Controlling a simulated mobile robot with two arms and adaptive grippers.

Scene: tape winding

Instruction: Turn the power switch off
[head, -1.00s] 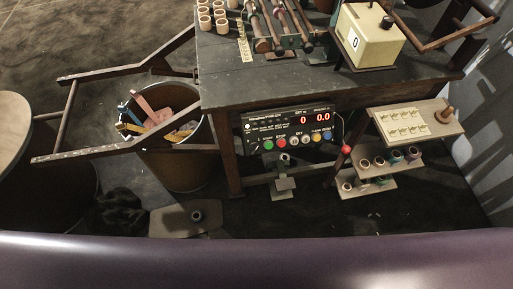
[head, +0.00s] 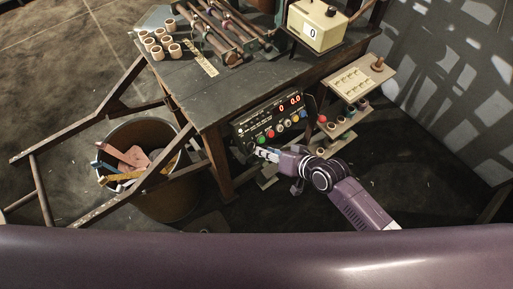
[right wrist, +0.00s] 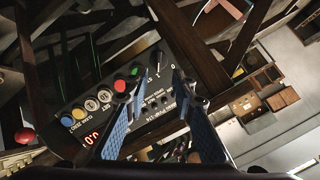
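The control panel (head: 262,118) is a black box under the table's front edge, with lit red digits and a row of coloured buttons. It also shows in the right wrist view (right wrist: 118,101), upside down. The power switch (right wrist: 158,70) looks like a small toggle at the panel's end, beyond the green button, between two white marks; its position is hard to tell. My right gripper (head: 262,152) is at the panel's lower left corner. In the right wrist view its blue-padded fingers (right wrist: 158,84) are open, one on each side of the switch area, with nothing between them. My left gripper is not in view.
The dark table (head: 222,97) stands above the panel. A bin (head: 165,200) of coloured strips is to the left, beside a wooden frame (head: 110,108). A small side shelf (head: 358,84) is right of the panel, with a red ball knob (head: 322,118) near it.

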